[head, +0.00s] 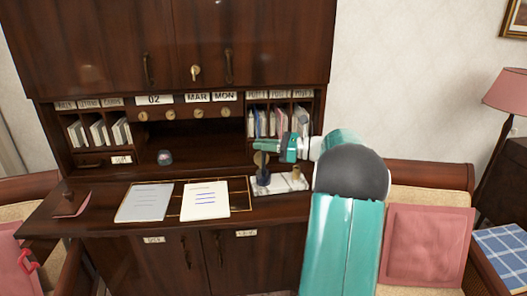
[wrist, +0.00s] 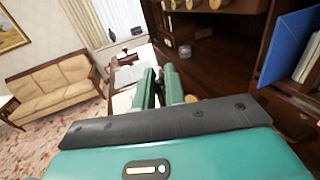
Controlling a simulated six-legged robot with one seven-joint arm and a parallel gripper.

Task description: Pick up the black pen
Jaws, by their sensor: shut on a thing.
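My gripper (head: 263,146) is at the right side of the wooden desk, above a pale marbled desk stand (head: 288,183). In the wrist view, its two green fingers (wrist: 160,78) are closed with a thin dark strip, the black pen (wrist: 160,90), between them. In the head view, a small dark holder (head: 263,178) stands upright on the stand, just below the fingertips. The pen is mostly hidden by the fingers, and I cannot tell whether its lower end is clear of the holder.
A grey paper (head: 146,203) and a white written sheet (head: 205,200) lie on the desktop. A small glass jar (head: 165,157) stands in the middle recess. Shelves with envelopes (head: 270,122) rise close behind my gripper. A chair with a pink cushion (head: 428,245) is at right.

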